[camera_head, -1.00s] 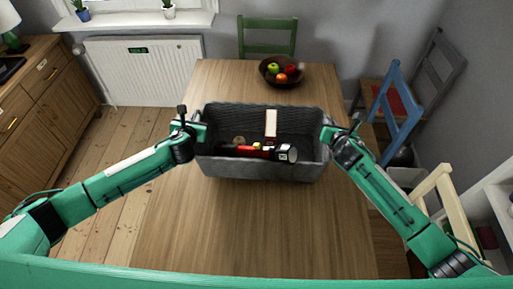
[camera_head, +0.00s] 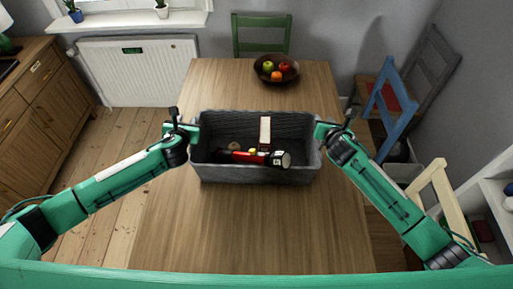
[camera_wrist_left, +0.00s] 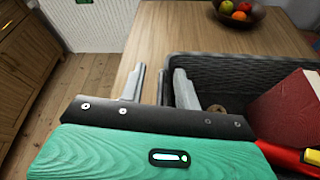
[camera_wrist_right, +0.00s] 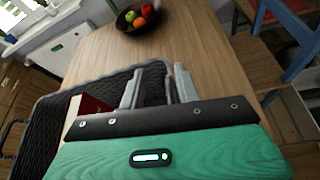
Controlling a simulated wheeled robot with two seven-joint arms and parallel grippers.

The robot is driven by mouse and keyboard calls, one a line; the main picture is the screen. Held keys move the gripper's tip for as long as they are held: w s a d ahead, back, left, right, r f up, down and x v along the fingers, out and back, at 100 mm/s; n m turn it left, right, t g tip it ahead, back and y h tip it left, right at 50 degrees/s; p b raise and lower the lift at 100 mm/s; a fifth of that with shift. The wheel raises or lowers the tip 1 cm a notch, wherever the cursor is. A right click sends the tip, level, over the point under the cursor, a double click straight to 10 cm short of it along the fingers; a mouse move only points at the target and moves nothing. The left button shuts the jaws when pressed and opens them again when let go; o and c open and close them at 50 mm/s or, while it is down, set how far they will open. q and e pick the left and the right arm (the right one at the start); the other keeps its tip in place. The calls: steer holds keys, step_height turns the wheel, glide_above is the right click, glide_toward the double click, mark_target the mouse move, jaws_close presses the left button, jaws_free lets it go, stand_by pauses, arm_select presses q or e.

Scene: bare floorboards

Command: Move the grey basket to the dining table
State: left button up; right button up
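The grey woven basket (camera_head: 255,174) is on the near-middle part of the wooden dining table (camera_head: 255,225) and looks upright, seeming to rest on the top. It holds a red-and-black flashlight-like item (camera_head: 250,157), a red block or book with a pale edge (camera_head: 265,131) and a small round tan thing (camera_head: 233,146). My left gripper (camera_wrist_left: 160,85) is at the basket's left rim, its fingers apart on either side of the wall. My right gripper (camera_wrist_right: 157,85) is at the right rim, also with fingers apart astride the wall. The basket's underside is hidden.
A dark fruit bowl (camera_head: 267,80) stands at the table's far end. A green chair (camera_head: 262,45) is behind it. A blue chair (camera_head: 392,110) and a pale wooden chair (camera_head: 445,200) stand at the right. A wooden cabinet (camera_head: 45,110) is at the left. The table's near part is clear.

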steer(key=shift+s+r, duration=0.1)
steer(key=shift+s, duration=0.05)
arm_select(q)
steer(key=v, duration=1.1)
arm_select(e)
steer(key=v, duration=1.1)
steer(key=shift+s+r, duration=0.15)
steer(key=shift+s, duration=0.25)
